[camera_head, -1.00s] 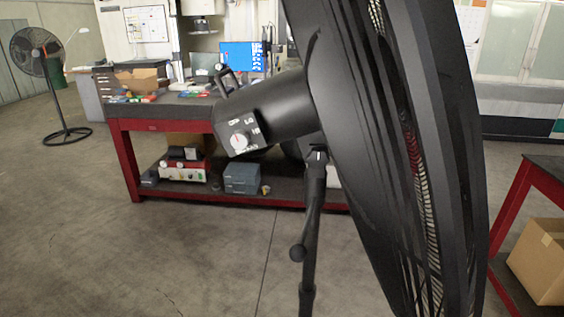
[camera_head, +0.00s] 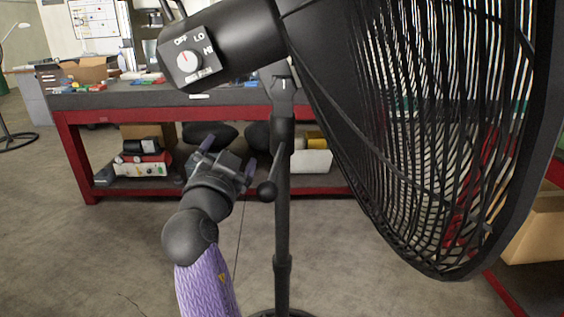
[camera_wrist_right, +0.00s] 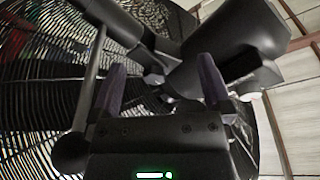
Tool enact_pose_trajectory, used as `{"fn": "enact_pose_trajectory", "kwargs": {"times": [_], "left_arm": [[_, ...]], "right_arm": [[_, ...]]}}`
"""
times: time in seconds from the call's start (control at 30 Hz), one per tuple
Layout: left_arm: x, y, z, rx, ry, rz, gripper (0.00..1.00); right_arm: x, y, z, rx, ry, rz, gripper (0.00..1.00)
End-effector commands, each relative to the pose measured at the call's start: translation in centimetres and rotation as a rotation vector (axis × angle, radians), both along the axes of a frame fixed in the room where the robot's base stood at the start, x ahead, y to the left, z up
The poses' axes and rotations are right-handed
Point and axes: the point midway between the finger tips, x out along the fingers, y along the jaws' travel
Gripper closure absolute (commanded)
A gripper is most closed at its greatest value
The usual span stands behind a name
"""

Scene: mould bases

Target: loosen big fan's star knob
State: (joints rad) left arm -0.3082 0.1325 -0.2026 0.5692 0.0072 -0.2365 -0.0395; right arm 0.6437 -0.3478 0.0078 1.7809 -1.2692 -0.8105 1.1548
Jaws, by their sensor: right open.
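The big black fan (camera_head: 420,130) fills the right side of the head view, its cage facing right. Its motor housing (camera_head: 245,40) carries a box with a white dial (camera_head: 189,61). The fan stands on a black pole (camera_head: 283,210). A dark ball-ended lever (camera_head: 267,191) sticks out from the pole; I cannot make out a star shape on any knob. My right gripper (camera_head: 228,156) is open and empty, left of the pole and below the dial box. In the right wrist view its fingers (camera_wrist_right: 162,88) point toward the pole joint (camera_wrist_right: 152,78), with the lever ball (camera_wrist_right: 70,152) at left. My left gripper is not in view.
A red-framed workbench (camera_head: 100,112) with tools on top and boxes on its lower shelf stands behind the pole. A cardboard box (camera_head: 535,228) sits at the far right. The concrete floor left of the pole is clear.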

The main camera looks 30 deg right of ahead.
Motion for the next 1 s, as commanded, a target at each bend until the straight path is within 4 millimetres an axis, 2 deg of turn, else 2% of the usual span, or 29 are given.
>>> {"fn": "enact_pose_trajectory", "kwargs": {"times": [0.03,0.1,0.2,0.3,0.43,0.6,0.77,1.0], "left_arm": [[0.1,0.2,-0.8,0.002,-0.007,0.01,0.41],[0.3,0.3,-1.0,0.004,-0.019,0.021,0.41],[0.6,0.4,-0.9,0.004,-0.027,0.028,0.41],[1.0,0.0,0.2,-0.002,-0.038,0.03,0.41],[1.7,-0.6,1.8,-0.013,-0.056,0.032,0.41],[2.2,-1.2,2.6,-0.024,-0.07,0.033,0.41],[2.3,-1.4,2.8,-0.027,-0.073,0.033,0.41],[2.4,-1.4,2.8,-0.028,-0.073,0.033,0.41]], "right_arm": [[-1.5,-1.1,2.3,0.092,-0.134,-0.04,0.0],[-3.4,-2.3,4.9,0.191,-0.278,-0.081,0.0],[-4.5,-3.4,6.6,0.254,-0.37,-0.106,0.0],[-3.7,-4.6,7.5,0.261,-0.379,-0.109,0.0],[-1.6,-7.0,8.4,0.261,-0.377,-0.106,0.0],[0.6,-9.5,8.7,0.254,-0.375,-0.104,0.0],[1.4,-10.5,8.7,0.255,-0.374,-0.103,0.0],[1.6,-10.6,8.6,0.256,-0.373,-0.103,0.0]]}}
